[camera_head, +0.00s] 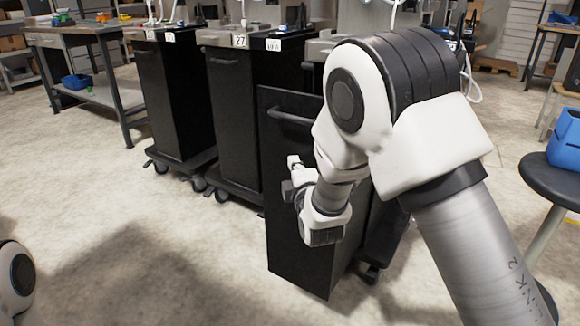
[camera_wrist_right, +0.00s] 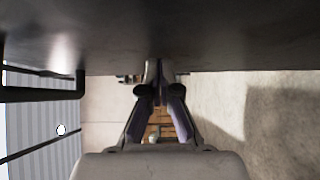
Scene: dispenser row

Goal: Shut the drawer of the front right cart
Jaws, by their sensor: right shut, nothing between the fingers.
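The front right cart's black drawer (camera_head: 283,215) stands out toward me, in front of the other carts' fronts. Its bar handle (camera_head: 290,117) is at the top of its tall front panel. My right gripper (camera_head: 292,187) is in front of this panel, below the handle and partly hidden by my wrist. In the right wrist view its fingers (camera_wrist_right: 160,97) are together and empty, with a dark surface close across the top. I cannot tell whether they touch the panel. My right arm hides much of the cart body. My left gripper is out of view.
Two more black carts, one with label 27 (camera_head: 239,41), stand to the left, their fronts set further back. A round stool (camera_head: 553,182) with a blue bin (camera_head: 566,140) is at the right. The floor in front and to the left is clear.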

